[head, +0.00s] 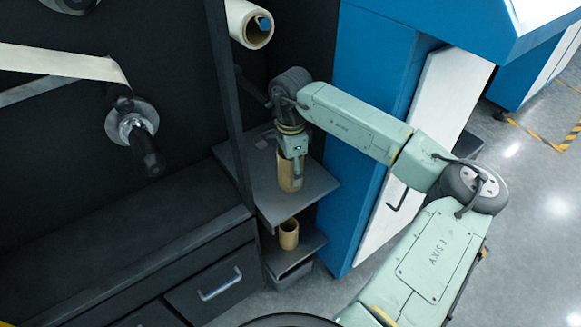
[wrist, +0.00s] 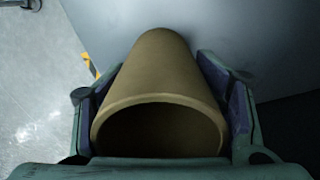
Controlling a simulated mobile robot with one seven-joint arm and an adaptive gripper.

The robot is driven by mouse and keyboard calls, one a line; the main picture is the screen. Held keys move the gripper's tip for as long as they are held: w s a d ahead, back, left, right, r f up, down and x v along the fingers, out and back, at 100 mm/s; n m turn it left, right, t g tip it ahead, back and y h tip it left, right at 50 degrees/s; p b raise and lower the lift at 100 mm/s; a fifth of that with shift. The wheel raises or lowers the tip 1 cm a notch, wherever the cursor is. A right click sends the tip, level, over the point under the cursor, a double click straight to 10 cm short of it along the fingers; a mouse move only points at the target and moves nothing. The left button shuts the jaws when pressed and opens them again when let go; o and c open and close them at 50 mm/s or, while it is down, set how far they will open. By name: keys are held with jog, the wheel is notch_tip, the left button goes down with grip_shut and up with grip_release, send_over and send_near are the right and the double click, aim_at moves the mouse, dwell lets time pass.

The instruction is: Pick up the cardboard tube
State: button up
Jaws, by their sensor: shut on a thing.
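A tan cardboard tube (head: 289,174) stands upright on the upper dark shelf (head: 312,190) in the head view. My gripper (head: 292,155) comes down on it from above. In the wrist view the tube (wrist: 165,75) fills the middle, its open end facing the camera, with my gripper's pads (wrist: 165,112) pressed close on both sides. The gripper is shut on the tube. Whether the tube's base touches the shelf is hard to tell. A second, shorter-looking tan tube (head: 289,236) stands on the lower shelf.
A blue machine cabinet (head: 365,110) with a white panel stands close on the right of the shelf. A dark frame post (head: 230,110) rises on the left. A white roll (head: 245,22) hangs above. A drawer with a metal handle (head: 220,284) is at the lower left.

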jog(key=shift+r, duration=0.1)
dwell(0.3)
jog(key=shift+r+b, duration=0.3)
jog(key=shift+r, duration=0.35)
notch_tip(320, 180, up, 2)
jog(key=shift+s+d+b, duration=0.1)
jog(key=shift+s+b, duration=0.05)
jog(key=shift+b, duration=0.25)
jog(key=s+d+b, duration=0.1)
jog(key=s, duration=0.4)
jog(key=s+d+r+b, duration=0.1)
jog(key=s, duration=0.4)
jog(key=s+d+b, duration=0.1)
jog(key=s+d, duration=0.1)
jog(key=s, duration=0.3)
jog(key=shift+s+r, duration=0.1)
jog(key=shift+r, duration=0.15)
